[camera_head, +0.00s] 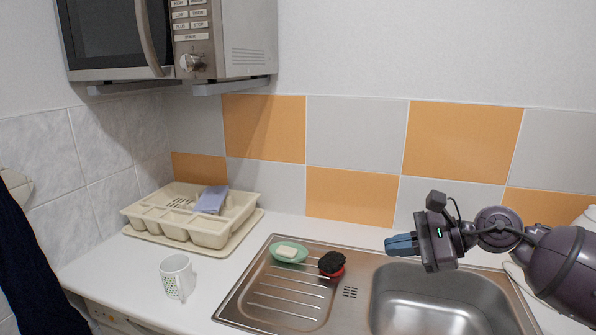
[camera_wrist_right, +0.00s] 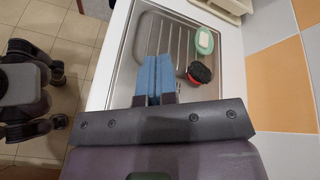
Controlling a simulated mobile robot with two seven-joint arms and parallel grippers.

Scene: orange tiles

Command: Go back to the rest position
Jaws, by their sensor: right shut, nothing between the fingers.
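My right gripper (camera_head: 390,245) is held in the air above the sink, at the left end of the arm that comes in from the right. Its blue fingers are together and hold nothing, as the right wrist view also shows (camera_wrist_right: 154,75). The steel sink (camera_head: 262,318) lies below it, with the drainboard to the left and the basin under the arm. My left gripper is not in view.
On the drainboard are a green soap dish (camera_head: 301,256) with soap and a black scrubber in a red holder (camera_head: 332,265). A white mug (camera_head: 178,278) and a beige dish rack (camera_head: 203,236) with a purple cloth (camera_head: 211,200) stand left. A microwave (camera_head: 235,40) hangs above.

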